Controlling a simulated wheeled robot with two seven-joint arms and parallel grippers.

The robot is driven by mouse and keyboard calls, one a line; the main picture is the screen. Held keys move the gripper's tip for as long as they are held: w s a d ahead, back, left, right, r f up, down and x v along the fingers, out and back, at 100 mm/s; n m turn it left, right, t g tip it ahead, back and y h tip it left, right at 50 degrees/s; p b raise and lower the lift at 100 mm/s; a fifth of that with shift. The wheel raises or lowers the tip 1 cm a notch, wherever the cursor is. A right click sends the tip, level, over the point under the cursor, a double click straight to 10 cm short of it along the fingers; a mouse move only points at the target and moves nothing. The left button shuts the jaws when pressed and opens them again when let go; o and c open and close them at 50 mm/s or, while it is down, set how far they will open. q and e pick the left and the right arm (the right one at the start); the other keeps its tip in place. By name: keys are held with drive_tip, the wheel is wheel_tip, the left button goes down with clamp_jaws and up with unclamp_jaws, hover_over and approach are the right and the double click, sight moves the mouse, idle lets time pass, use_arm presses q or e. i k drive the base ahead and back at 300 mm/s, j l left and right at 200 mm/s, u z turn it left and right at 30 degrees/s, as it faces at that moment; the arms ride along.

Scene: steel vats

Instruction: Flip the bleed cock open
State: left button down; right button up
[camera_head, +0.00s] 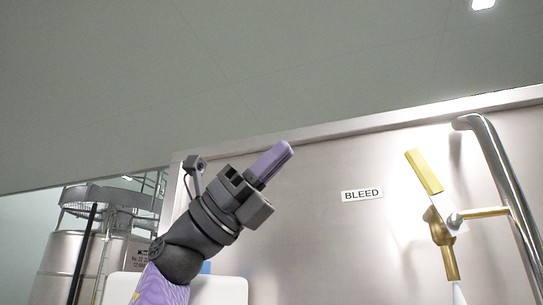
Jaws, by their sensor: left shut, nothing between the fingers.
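The bleed cock (442,232) is a brass fitting at the right of the head view, in front of a steel panel. Its yellow lever (424,171) points up and leans to the left. A white label reading BLEED (362,194) is on the panel to the left of the cock. My left gripper (277,160) is shut and empty, its purple fingers together and pointing up to the right. It is left of the label and clearly apart from the lever in the picture. My right gripper is not in view.
A curved steel pipe or handle (497,165) runs down just right of the cock. The steel panel (320,250) stands behind my left arm. A steel vat (70,255) with a railed platform is at the far left.

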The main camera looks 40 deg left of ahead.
sight(453, 223)
drive_tip(key=k, duration=1)
